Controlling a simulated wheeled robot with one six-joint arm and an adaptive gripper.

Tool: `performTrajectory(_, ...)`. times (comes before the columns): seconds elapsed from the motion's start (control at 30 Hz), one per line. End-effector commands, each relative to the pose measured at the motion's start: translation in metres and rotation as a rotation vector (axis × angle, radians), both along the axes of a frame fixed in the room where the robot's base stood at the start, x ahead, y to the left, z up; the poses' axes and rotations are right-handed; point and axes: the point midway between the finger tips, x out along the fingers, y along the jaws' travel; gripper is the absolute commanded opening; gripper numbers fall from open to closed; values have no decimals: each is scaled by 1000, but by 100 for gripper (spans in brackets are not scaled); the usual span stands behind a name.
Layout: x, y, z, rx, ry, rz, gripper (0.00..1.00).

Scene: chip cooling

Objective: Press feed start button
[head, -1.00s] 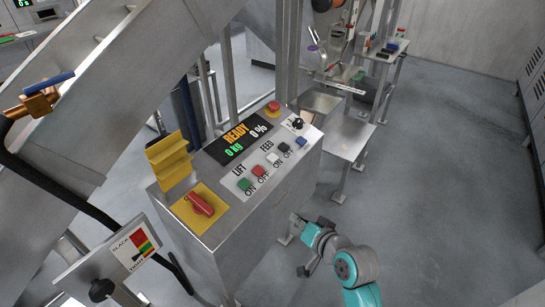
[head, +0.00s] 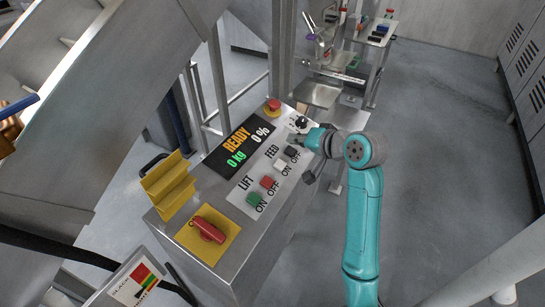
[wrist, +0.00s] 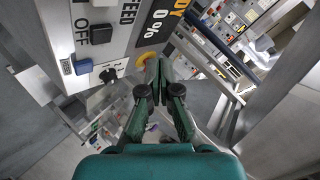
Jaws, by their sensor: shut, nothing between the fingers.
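The control panel (head: 240,203) is a metal box with a sloped top. Its FEED section (head: 272,151) has ON and OFF labels. A dark button (head: 291,152) shows there in the head view. A pale button that I take for FEED ON is hard to make out against the white plate; a pale button (wrist: 103,3) shows at the top edge of the wrist view. The black OFF button (wrist: 80,24) is below it. My gripper (head: 300,140) hangs over the panel's far end, near the black knob (wrist: 107,75). Its fingers (wrist: 155,72) are shut and empty. I cannot tell any contact.
The LIFT green button (head: 254,200) and red button (head: 267,182) are nearer me. A red emergency stop (head: 273,105) stands at the far corner. A red rotary switch (head: 208,229) sits on a yellow plate. The floor (head: 430,150) on the right is clear.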

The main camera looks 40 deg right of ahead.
Motion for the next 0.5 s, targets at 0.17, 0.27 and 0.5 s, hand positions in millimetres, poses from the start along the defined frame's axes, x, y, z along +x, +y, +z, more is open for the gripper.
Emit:
performTrajectory(0.17, 0, 0, 0, 0, 0, 0, 0)
performTrajectory(0.27, 0, 0, 0, 0, 0, 0, 0)
performTrajectory(0.5, 3, 1, -11, 1, 2, 0, 0)
